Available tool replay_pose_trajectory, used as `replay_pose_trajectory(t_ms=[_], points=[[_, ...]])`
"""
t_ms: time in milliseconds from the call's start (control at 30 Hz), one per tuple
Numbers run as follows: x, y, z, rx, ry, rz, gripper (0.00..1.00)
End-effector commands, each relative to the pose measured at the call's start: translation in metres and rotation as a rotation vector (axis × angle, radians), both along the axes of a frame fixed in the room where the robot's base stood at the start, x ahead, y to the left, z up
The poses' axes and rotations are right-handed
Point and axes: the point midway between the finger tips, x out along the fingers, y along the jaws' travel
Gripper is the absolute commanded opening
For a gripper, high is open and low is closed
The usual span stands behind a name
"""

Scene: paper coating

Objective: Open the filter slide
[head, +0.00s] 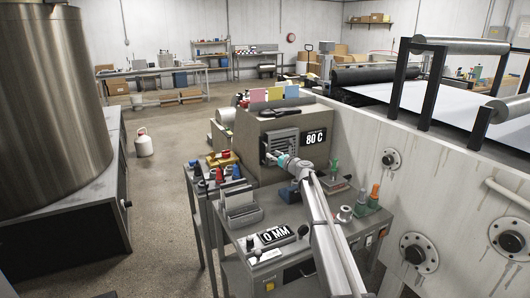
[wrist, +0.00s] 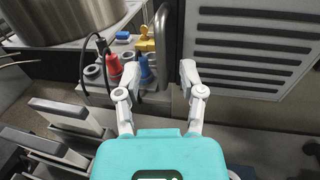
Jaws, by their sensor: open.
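The louvred grey panel, seemingly the filter slide (head: 284,142), is on the front of the beige box (head: 255,125). In the wrist view the slotted panel (wrist: 250,45) fills the upper right, with an upright grey handle bar (wrist: 160,45) along its left edge. My gripper (head: 271,157) is in front of the panel, at its lower left. In the wrist view my gripper (wrist: 159,78) is open and empty. Its fingers are on either side of the handle's line, and the handle's lower end shows between and beyond the tips. Contact cannot be told.
Red and blue plugs (wrist: 138,68) and a yellow part (wrist: 146,42) lie left of the handle. Upright grey plates (wrist: 70,118) stand lower left. An "80 C" sign (head: 314,138) is right of the panel. A "0 MM" sign (head: 275,235) lies on the bench. Open floor (head: 160,200) lies left.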

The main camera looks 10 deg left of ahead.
Motion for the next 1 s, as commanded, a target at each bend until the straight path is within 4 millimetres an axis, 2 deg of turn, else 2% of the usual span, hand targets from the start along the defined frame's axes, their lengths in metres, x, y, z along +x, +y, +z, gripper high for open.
replay_pose_trajectory(t_ms=[100, 300, 500, 833, 1000], points=[[0.015, 0.015, 0.000, 0.000, 0.000, 0.001, 0.51], [0.030, 0.030, 0.000, 0.000, 0.000, 0.000, 0.51], [0.036, 0.037, 0.000, 0.000, 0.000, 0.001, 0.51], [0.036, 0.038, 0.000, 0.000, 0.000, 0.001, 0.51], [0.036, 0.038, 0.000, 0.000, 0.000, 0.001, 0.20]])
